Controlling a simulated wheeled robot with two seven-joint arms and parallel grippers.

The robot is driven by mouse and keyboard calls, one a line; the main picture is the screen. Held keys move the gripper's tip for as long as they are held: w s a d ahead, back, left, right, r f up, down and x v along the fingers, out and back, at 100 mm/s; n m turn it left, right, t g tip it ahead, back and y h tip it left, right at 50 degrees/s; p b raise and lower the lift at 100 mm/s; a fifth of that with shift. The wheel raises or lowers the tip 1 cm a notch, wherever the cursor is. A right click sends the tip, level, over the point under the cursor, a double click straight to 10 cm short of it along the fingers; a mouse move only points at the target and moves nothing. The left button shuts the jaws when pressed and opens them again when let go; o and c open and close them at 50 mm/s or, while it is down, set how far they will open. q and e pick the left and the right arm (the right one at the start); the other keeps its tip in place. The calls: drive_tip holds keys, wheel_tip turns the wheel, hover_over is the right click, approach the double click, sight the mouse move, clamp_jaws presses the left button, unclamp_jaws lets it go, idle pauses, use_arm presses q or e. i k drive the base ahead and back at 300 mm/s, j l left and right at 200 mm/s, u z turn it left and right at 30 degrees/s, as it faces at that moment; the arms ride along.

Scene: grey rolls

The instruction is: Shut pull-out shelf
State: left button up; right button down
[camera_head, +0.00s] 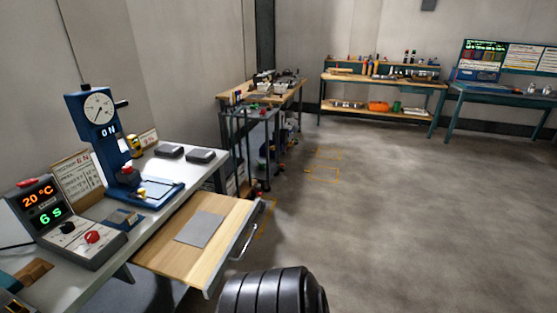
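The pull-out shelf (165,246) is a light wooden board that sticks out from under the grey-topped workbench (88,268) at the left. It is pulled out toward the right, into the floor space. A metal bar handle (246,240) runs along its outer right edge. A flat grey sheet (201,229) lies on the board. Neither of my grippers shows in the head view. Nothing is seen touching the handle.
On the workbench stand a blue press with a dial (97,112), a control box with lit digits (62,222) and two dark grey blocks (186,153). A cluttered cart (262,130) stands behind it. Open floor (420,220) lies to the right.

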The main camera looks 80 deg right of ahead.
sight(196, 246)
drive_tip(key=z, duration=2.35)
